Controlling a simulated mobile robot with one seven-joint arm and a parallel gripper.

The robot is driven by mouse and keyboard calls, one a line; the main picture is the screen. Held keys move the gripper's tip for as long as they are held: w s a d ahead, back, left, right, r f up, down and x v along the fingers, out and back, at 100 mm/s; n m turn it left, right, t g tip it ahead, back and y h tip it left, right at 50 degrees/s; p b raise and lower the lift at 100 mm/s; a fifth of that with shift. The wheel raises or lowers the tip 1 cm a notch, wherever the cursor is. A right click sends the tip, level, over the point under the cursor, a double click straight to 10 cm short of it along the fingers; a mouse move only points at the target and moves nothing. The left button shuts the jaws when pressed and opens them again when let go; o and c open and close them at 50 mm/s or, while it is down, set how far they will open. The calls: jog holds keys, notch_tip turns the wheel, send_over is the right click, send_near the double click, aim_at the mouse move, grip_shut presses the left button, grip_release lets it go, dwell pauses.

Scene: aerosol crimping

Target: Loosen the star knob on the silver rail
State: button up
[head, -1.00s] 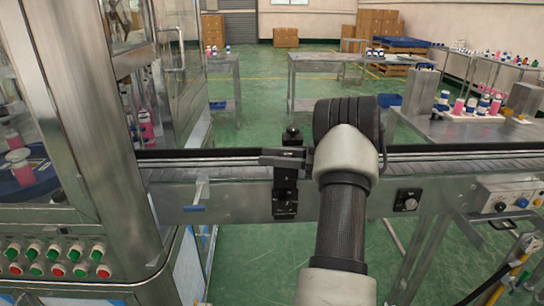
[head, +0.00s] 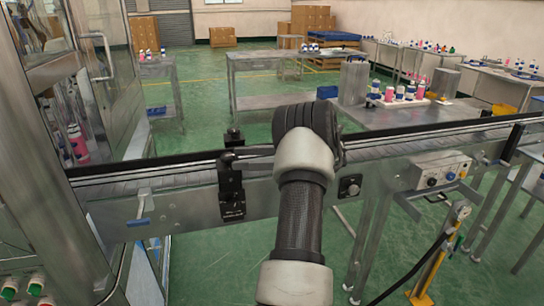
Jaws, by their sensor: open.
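The silver rail (head: 405,139) runs along the conveyor across the head view, partly hidden by my arm. A black clamp bracket (head: 232,190) is mounted on the conveyor's front side, left of my arm. My wrist, a thick black ribbed part, is above the conveyor just right of the bracket. My gripper's fingers are hidden behind the wrist, so their distance from the knob cannot be seen.
A black square fitting (head: 349,187) is on the conveyor's front, right of my arm. A control box (head: 440,170) with buttons and a yellow stand (head: 440,255) are farther right. A machine frame (head: 50,160) closes off the left. Steel tables (head: 270,60) stand behind.

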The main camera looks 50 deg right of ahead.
jog(key=v, duration=0.8)
jog(key=shift+s+d+p, duration=0.2)
jog(key=shift+p, duration=0.1)
